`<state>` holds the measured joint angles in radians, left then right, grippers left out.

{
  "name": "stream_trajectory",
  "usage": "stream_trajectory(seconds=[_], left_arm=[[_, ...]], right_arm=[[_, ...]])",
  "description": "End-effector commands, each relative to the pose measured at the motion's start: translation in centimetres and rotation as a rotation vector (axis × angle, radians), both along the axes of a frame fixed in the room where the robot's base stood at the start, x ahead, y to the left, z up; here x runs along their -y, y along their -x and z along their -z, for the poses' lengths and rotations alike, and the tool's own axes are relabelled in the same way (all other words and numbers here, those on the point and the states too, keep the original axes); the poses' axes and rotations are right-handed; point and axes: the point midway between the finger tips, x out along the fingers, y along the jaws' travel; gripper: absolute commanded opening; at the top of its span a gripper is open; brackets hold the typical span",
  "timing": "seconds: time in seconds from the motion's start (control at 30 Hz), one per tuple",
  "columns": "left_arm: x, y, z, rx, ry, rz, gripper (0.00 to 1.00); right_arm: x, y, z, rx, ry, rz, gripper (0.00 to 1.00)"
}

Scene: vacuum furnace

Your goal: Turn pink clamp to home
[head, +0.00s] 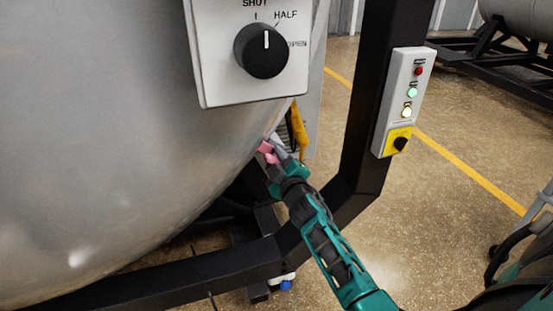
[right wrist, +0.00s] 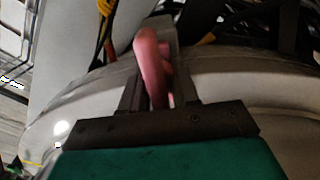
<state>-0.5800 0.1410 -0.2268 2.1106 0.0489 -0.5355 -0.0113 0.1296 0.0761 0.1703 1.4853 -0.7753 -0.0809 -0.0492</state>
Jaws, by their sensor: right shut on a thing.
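The pink clamp (head: 267,151) sits at the lower right edge of the big grey vessel in the head view, partly hidden behind my gripper. My right gripper (head: 277,156) reaches up to it from below right. In the right wrist view the clamp (right wrist: 153,68) stands between the fingers of my right gripper (right wrist: 158,88), which is shut on it. The clamp's lower end is hidden by the gripper body. My left gripper is not in view.
A white panel with a black knob (head: 262,50) is just above my gripper. A black frame post (head: 372,100) with a button box (head: 404,100) stands to the right. A yellow cable (head: 299,130) hangs close by. The floor at right is mostly open.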

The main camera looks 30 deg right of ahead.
Motion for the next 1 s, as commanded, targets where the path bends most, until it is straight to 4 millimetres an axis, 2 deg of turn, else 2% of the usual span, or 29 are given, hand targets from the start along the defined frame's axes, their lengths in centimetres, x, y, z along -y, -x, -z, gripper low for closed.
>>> stream_trajectory(seconds=[0.5,0.53,0.6,1.0], left_arm=[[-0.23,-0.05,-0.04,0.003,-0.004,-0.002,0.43],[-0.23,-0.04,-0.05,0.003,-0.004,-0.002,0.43],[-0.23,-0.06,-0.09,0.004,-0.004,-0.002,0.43],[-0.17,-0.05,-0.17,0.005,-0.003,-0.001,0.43]], right_arm=[[-0.01,0.02,0.06,0.004,-0.024,0.000,0.00],[-0.01,0.02,0.06,0.004,-0.024,0.000,0.32],[-0.01,0.02,0.05,0.004,-0.023,0.000,0.39],[0.05,0.01,0.02,0.004,-0.019,-0.001,0.40]])
